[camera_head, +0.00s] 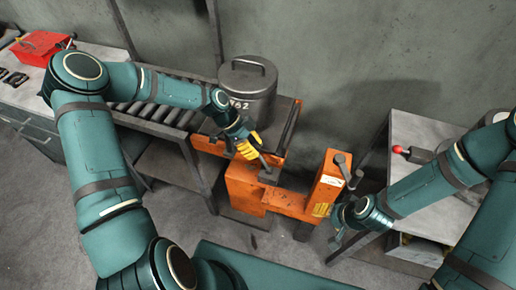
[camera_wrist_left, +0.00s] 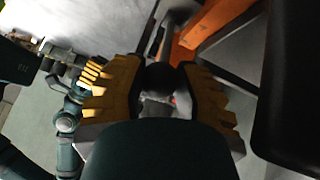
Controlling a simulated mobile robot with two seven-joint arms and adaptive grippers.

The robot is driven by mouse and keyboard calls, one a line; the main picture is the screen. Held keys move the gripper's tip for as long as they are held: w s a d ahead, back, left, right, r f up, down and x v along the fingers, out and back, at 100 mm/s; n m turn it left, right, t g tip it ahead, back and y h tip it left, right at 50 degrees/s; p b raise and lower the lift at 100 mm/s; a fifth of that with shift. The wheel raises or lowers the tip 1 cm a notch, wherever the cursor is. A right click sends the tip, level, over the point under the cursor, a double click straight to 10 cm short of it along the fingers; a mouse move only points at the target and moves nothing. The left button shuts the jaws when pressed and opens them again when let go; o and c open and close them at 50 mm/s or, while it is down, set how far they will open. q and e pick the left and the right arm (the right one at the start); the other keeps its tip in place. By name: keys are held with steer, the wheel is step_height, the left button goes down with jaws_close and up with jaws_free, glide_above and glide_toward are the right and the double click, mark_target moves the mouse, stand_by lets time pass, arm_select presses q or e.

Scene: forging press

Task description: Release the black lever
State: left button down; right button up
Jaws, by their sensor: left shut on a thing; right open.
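The black lever (camera_head: 264,163) stands on the orange press (camera_head: 287,201), near its left end. In the left wrist view its round black knob (camera_wrist_left: 160,76) sits between the yellow fingers. My left gripper (camera_head: 249,146) is shut on the knob; it also shows in the left wrist view (camera_wrist_left: 160,88). The fingers hide part of the knob and lever top in the head view. My right gripper (camera_head: 341,222) is open and empty, to the right of the press's right post (camera_head: 328,180) and apart from the lever.
A grey lidded canister (camera_head: 247,92) stands behind the lever. A roller conveyor (camera_head: 150,112) lies left of it. A red box (camera_head: 40,47) sits on the far-left bench. A grey table (camera_head: 420,130) with a red-knobbed part (camera_head: 398,150) stands at right.

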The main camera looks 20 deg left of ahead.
arm_select(q)
steer(key=shift+a+f, duration=0.2)
steer(key=shift+a, duration=0.2)
steer(key=c, duration=0.6)
jaws_free()
steer(key=v, duration=1.2)
